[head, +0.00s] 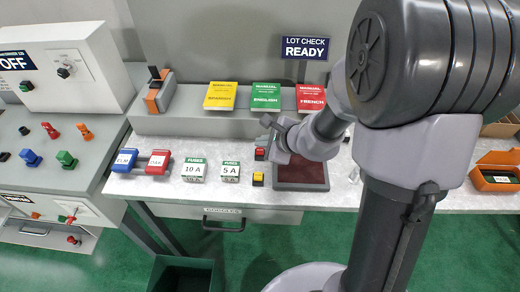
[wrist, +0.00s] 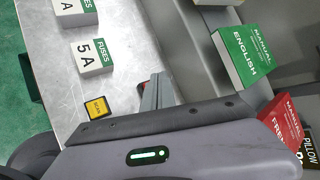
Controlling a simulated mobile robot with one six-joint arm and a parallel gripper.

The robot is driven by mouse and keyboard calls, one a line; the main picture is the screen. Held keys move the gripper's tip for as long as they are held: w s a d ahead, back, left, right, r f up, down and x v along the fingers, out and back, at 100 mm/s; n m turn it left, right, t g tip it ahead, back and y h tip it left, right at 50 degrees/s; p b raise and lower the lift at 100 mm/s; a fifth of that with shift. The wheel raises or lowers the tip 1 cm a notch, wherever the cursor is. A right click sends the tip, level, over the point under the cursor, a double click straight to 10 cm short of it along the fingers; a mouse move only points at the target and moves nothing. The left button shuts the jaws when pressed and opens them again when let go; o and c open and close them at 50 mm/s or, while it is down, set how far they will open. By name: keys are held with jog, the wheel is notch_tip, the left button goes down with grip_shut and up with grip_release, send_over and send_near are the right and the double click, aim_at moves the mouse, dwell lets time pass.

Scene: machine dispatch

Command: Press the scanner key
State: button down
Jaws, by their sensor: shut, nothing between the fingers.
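The scanner key is a small yellow block (head: 258,179) on the pale bench, just left of the dark red scanner plate (head: 301,186). In the wrist view the yellow key (wrist: 97,107) has dark lettering on its top. My gripper (head: 265,140) is shut and empty, behind the yellow key and over the back left of the plate. In the wrist view its grey fingers (wrist: 156,92) lie to the right of the key, apart from it. A red key (head: 259,154) sits behind the yellow one, close by my fingers. My arm hides part of the plate.
Fuse boxes marked 10 A (head: 193,171) and 5 A (head: 230,171) stand left of the key. Yellow, green (head: 266,97) and red manuals lean on the rear ledge. A sign (head: 304,47) reads "LOT CHECK READY". An orange box (head: 495,178) stands at right.

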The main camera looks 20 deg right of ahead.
aim_at(262, 152)
dwell(0.7)
jog(key=shift+f+b, duration=0.45)
jog(key=shift+b, duration=0.25)
jog(key=shift+f+b, duration=0.5)
jog(key=shift+b, duration=0.1)
dwell(0.3)
dwell(0.4)
jog(key=shift+r+p, duration=0.7)
jog(key=shift+r, duration=0.25)
notch_tip(262, 152, up, 5)
jog(key=p, duration=0.4)
jog(key=shift+r, duration=0.1)
